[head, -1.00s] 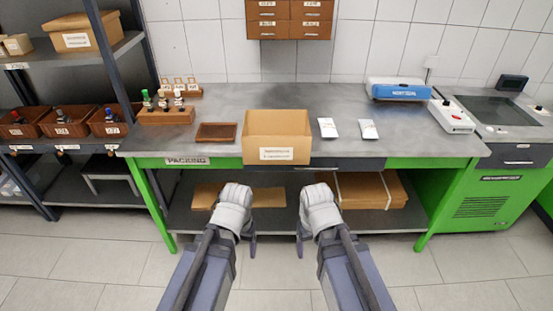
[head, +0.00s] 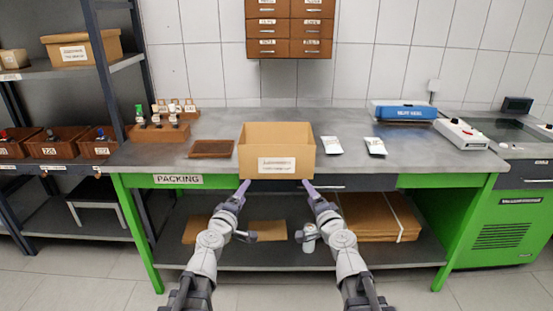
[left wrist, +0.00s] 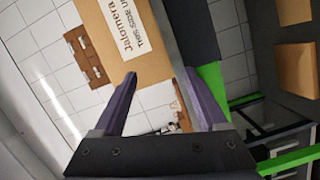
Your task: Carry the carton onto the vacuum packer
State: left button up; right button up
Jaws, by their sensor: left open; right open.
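The carton (head: 260,165) is an open-topped brown box with a white label, upright at the front edge of the packing bench. It also fills the upper middle of the left wrist view (left wrist: 152,58). My left gripper (head: 251,209) is open, below and in front of the carton's lower left corner. In the left wrist view its two fingers (left wrist: 160,73) are spread, with nothing clearly gripped. My right gripper (head: 301,209) is open near the lower right corner. Contact with the carton cannot be told. The vacuum packer (head: 515,215) is the green cabinet at the far right, partly cut off.
The bench (head: 220,122) also holds a brown tray (head: 213,149), a bottle rack (head: 158,132), two white packets (head: 332,145), a blue sealer (head: 403,111) and a white control box (head: 461,134). Flat cardboard (head: 372,217) lies on the shelf below. A storage rack stands left.

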pick_arm(q)
jog(key=a+n+y, duration=0.1)
jog(key=n, duration=0.1)
jog(key=a+n+y, duration=0.2)
jog(key=w+a+r+n+t+y, duration=0.1)
jog(key=a+n, duration=0.1)
jog(key=shift+a+r+y, duration=0.1)
jog(key=shift+y, duration=0.2)
pick_arm(e)
jog(key=d+m+h, duration=0.1)
jog(key=m, duration=0.1)
jog(key=d+m+h, duration=0.2)
jog(key=w+d+r+m+t+h, duration=0.1)
jog(key=d+m, duration=0.1)
jog(key=shift+d+r+h, duration=0.1)
jog(key=shift+d+h, duration=0.05)
jog(key=shift+h, duration=0.15)
pick_arm(q)
jog(key=shift+w, duration=0.15)
pick_arm(e)
jog(key=shift+w, duration=0.15)
